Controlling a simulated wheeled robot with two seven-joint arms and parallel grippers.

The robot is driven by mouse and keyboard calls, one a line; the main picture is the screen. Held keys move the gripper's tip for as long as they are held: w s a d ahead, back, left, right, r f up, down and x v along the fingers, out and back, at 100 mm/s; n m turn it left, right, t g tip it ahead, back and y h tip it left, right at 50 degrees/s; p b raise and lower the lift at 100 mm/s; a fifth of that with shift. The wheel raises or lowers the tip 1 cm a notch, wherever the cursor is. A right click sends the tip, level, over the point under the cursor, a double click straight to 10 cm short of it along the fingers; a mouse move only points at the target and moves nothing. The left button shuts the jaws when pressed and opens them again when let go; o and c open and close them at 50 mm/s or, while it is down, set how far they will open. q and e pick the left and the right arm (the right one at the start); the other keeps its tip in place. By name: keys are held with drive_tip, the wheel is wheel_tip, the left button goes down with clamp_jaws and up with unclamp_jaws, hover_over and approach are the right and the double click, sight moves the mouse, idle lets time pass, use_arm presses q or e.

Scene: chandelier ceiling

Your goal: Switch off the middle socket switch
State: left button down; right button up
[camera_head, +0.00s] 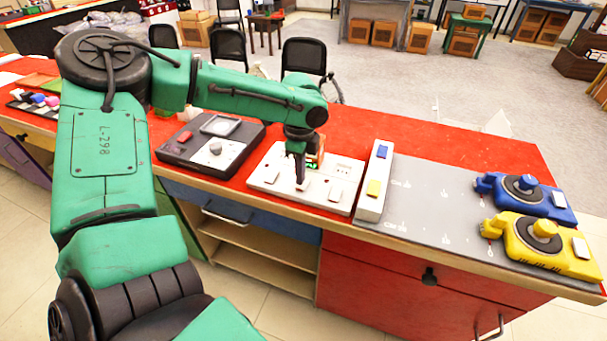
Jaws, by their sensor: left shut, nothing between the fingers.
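A white socket panel (258,181) lies on the red counter in the middle of the view. A left switch (271,174) and a right switch (336,195) show along its front part. My left gripper (301,181) is shut and empty, and points down over the middle of the panel. Its tips are at the middle switch and cover most of it. I cannot tell whether they touch it or which way that switch is tipped. Part of the panel's back is hidden behind my left gripper. My right gripper is not in view.
A dark grey device (183,155) with a red button sits left of the panel. A white strip with blue and yellow buttons (372,190) stands close on the right. Blue (528,196) and yellow (545,242) controllers lie on a grey mat (435,195) farther right.

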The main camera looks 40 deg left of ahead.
sight(301, 187)
use_arm(q)
drive_tip(key=shift+f+b, duration=0.55)
drive_tip(key=shift+f, duration=0.4)
idle(0.5)
wheel_tip(301, 187, up, 7)
drive_tip(key=p, duration=0.7)
drive_tip(key=shift+r, duration=0.1)
idle(0.4)
